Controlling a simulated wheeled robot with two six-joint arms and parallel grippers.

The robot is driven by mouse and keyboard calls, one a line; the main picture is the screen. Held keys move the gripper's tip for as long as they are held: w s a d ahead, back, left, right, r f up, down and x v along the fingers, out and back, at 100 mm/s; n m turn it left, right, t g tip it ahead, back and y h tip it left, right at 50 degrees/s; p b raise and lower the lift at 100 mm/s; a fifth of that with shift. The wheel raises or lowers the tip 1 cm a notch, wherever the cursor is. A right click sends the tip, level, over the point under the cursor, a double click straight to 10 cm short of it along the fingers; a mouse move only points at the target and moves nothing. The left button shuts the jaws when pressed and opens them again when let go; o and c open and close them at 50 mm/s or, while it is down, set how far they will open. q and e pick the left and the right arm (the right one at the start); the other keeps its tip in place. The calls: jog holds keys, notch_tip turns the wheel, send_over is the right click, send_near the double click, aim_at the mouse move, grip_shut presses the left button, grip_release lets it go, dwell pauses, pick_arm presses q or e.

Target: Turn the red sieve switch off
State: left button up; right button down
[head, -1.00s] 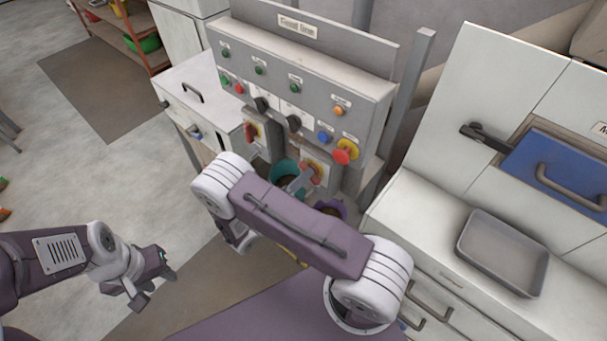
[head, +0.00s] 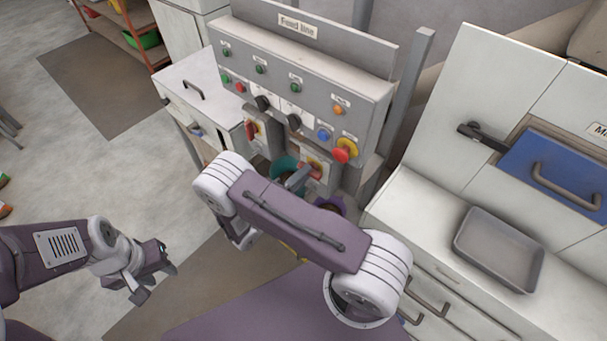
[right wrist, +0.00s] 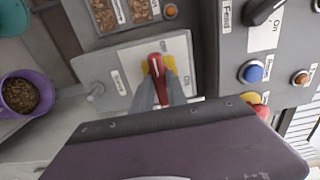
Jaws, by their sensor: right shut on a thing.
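The red switch handle (right wrist: 156,63) sits on a yellow plate (right wrist: 168,64) on a pale labelled panel in the right wrist view. In the head view the red handle (head: 316,172) shows low on the machine's front, partly behind my right gripper. My right gripper (right wrist: 160,78) is shut on the handle, its fingers on the handle's near end. It also shows in the head view (head: 303,177). In the wrist view the handle lies nearly upright in the picture. The small label beside it is hard to read. My left gripper (head: 156,276) is open and empty, over the floor.
Another red switch (head: 250,130) is further left. Above are coloured buttons and a red mushroom button (head: 341,155) on the control panel (head: 300,75). A purple bowl (right wrist: 28,90) of pellets stands close by. A grey tray (head: 498,250) lies on the right counter.

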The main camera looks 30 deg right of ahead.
dwell(0.3)
jog(key=c, duration=1.3)
grip_release()
jog(key=b+v, duration=0.2)
jog(key=v, duration=0.7)
jog(key=shift+b, duration=0.4)
jog(key=shift+a, duration=0.1)
